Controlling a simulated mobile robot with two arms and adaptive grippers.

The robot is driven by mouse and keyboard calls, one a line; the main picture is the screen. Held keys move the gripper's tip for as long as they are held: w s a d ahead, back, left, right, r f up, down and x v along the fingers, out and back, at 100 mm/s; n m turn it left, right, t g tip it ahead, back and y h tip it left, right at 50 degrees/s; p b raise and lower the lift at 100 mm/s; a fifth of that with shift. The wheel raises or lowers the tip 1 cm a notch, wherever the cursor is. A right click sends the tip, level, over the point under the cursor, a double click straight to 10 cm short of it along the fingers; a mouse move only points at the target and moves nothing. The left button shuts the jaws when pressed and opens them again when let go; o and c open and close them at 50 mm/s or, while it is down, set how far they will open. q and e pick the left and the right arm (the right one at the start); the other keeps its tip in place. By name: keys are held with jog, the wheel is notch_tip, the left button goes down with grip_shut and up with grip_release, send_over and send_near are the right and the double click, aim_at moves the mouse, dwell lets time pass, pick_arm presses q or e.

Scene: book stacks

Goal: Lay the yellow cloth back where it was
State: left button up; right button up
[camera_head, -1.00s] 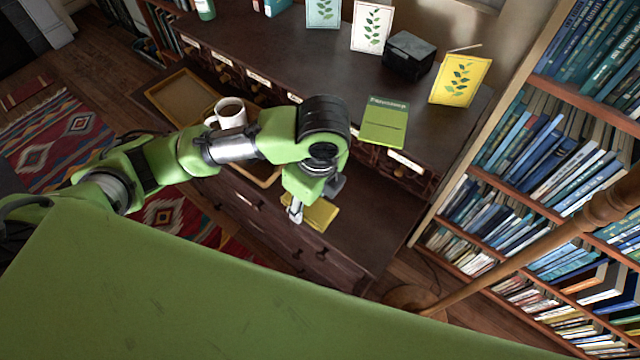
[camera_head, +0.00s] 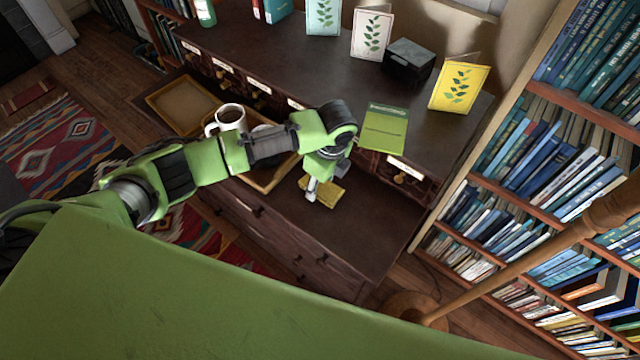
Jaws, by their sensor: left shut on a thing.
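The yellow cloth (camera_head: 329,194) is a small folded piece at the lower desk surface (camera_head: 368,228), right of the wooden tray. My left gripper (camera_head: 312,195) points down at the cloth's left side and is shut on it. The arm above hides part of the gripper and of the cloth's far edge. I cannot tell whether the cloth touches the desk. My right gripper does not show.
A white mug (camera_head: 229,118) stands behind my left arm, by a wooden tray (camera_head: 262,184) partly hidden by the arm. A green booklet (camera_head: 384,128), a black box (camera_head: 408,62) and a yellow leaf card (camera_head: 460,88) are on the upper shelf. The lower surface right of the cloth is clear.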

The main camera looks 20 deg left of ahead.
aim_at(326, 188)
pick_arm(q)
jog(key=shift+f, duration=0.5)
jog(key=o, duration=1)
jog(key=shift+f, duration=0.15)
jog(key=r, duration=0.4)
jog(key=d+r, duration=0.1)
jog(key=r, duration=0.7)
jog(key=shift+s+d+r, duration=0.15)
jog(key=shift+s+d, duration=0.15)
